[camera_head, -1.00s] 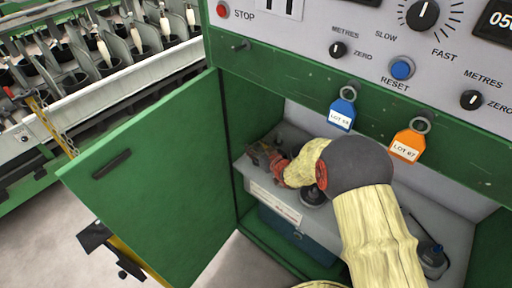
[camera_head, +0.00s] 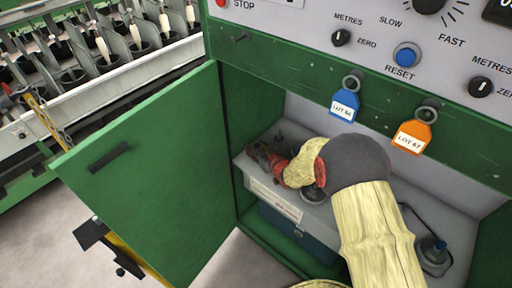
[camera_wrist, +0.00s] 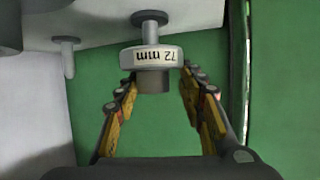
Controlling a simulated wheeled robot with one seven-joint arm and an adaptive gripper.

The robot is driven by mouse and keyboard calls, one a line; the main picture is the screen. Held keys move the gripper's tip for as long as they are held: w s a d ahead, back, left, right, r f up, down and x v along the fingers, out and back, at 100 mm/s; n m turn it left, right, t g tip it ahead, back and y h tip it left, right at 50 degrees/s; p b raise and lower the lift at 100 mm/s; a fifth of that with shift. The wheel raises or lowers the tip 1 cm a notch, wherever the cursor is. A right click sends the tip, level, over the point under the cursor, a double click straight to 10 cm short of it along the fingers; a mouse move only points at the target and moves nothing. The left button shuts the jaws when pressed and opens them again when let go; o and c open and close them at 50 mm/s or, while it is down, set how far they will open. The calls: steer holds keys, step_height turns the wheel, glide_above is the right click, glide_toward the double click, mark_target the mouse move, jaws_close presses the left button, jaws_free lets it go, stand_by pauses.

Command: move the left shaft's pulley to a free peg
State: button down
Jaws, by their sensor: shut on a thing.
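A grey pulley (camera_wrist: 152,58) marked "72 mm", upside down in the wrist view, sits between the tips of my gripper (camera_wrist: 160,88). The yellow-padded fingers are on either side of its darker hub. A thin stem and a dark round cap show beyond it; I cannot tell whether it is still seated on a shaft. A bare grey peg (camera_wrist: 68,58) with a round head stands to its left. In the head view my gripper (camera_head: 257,155) is over the left end of the cabinet shelf, where the pulley is too small and hidden to make out.
The green cabinet door (camera_head: 150,170) stands open at left. A dark disc (camera_head: 313,195) lies on the shelf (camera_head: 322,212) beneath my wrist. A blue tag (camera_head: 344,104) and an orange tag (camera_head: 412,136) hang above.

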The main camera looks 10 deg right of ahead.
steer(key=shift+f, duration=0.2)
stand_by(0.5)
steer(key=shift+f+b, duration=0.35)
steer(key=shift+f+b, duration=0.4)
steer(key=shift+f, duration=0.3)
steer(key=c, duration=1.1)
jaws_free()
steer(key=shift+o, duration=0.4)
steer(key=o, duration=0.5)
steer(key=shift+o, duration=0.2)
